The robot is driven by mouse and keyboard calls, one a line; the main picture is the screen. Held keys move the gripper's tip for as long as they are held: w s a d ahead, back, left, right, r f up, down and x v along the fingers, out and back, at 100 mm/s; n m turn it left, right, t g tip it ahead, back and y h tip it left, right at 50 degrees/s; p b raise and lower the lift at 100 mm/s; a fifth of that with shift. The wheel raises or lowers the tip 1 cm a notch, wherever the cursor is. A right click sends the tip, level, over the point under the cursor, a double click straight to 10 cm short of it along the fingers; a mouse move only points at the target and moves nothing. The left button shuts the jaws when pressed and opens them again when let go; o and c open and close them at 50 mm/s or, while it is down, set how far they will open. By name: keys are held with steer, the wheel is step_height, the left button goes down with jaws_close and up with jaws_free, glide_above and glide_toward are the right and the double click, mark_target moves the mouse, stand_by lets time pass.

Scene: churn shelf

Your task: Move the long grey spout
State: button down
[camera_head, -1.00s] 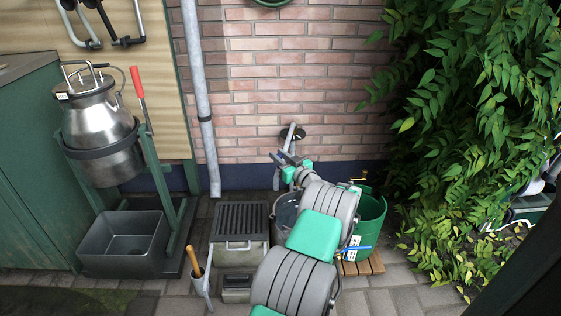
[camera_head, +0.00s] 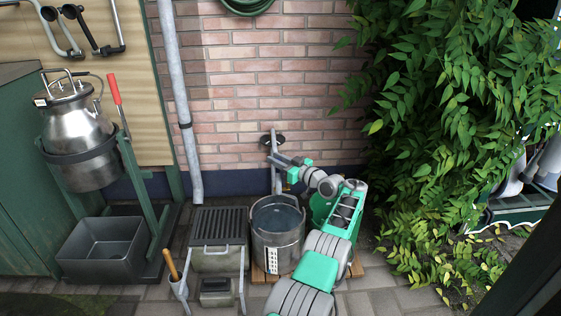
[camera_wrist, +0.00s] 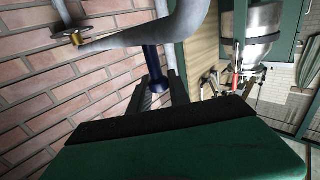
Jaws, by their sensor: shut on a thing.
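The long grey spout (camera_head: 276,178) is at the brick wall, in front of a round dark wall plate (camera_head: 279,139). It hangs down near the back of the metal bucket. In the wrist view the spout (camera_wrist: 165,28) curves large across the top, beside a brass fitting (camera_wrist: 75,38). A dark blue, peg-like piece (camera_wrist: 151,62) stands below it. My gripper (camera_head: 274,160) reaches the spout from the right. In the wrist view the fingers of my gripper (camera_wrist: 156,92) are closed around the blue piece. The exact contact is partly hidden.
A metal bucket of water (camera_head: 278,240) stands below on a wooden slat base. Leafy branches (camera_head: 450,130) crowd the right.

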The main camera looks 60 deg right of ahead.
steer(key=shift+s+a+f, duration=0.2)
steer(key=shift+f, duration=0.15)
steer(key=c, duration=1.4)
jaws_free()
steer(key=shift+c, duration=0.2)
steer(key=shift+o, duration=1)
steer(key=shift+r, duration=0.15)
steer(key=shift+s+r, duration=0.1)
steer(key=shift+s, duration=0.05)
steer(key=p+v, duration=0.3)
steer(key=v, duration=0.4)
steer(key=shift+s+p, duration=0.2)
steer(key=shift+p, duration=0.1)
steer(key=shift+a, duration=0.1)
